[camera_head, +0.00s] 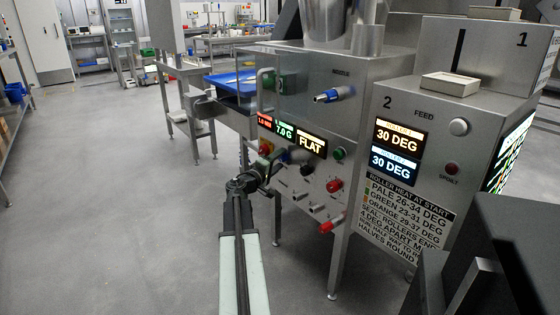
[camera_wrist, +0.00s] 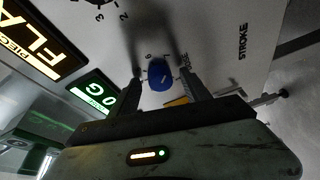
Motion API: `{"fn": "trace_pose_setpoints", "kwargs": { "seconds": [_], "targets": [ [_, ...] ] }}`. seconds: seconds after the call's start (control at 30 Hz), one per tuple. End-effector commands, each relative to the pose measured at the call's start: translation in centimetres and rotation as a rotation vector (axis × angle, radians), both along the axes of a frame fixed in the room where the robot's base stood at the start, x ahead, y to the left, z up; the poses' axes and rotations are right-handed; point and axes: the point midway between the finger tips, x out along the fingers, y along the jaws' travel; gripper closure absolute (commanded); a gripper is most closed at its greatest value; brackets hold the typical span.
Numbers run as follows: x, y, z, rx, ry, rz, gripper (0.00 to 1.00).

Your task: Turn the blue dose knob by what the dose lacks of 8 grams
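The blue dose knob (camera_wrist: 159,75) is in the middle of the wrist view, on the grey panel, with a light mark on its face and small scale figures around it. My gripper (camera_wrist: 160,70) has one finger on each side of the knob. Gaps seem to show between the fingers and the knob, so it looks open. In the head view my gripper (camera_head: 272,163) is at the machine's front panel and mostly hides the knob. The dose display (camera_head: 285,131) reads 7.0 G; the wrist view shows part of this display (camera_wrist: 93,95) as "0 G".
The FLAT display (camera_head: 311,143) is right of the dose display. A red knob (camera_head: 334,185), a green button (camera_head: 339,153) and a red-tipped lever (camera_head: 331,227) are close by on the panel. Two roller displays (camera_head: 397,135) read 30 DEG. The floor (camera_head: 130,200) at left is clear.

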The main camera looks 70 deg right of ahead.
Motion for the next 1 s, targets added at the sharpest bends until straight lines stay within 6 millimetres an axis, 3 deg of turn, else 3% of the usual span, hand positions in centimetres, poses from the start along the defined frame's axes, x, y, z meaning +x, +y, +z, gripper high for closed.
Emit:
{"fn": "trace_pose_setpoints", "kwargs": {
  "seconds": [0.33,0.7,1.0],
  "targets": [
    [0.1,0.6,0.0,0.0,0.001,0.001,0.45],
    [1.5,6.9,-0.2,0.0,0.001,0.002,0.45],
    [1.7,7.6,-0.2,0.0,0.001,-0.001,0.45]
  ]
}}
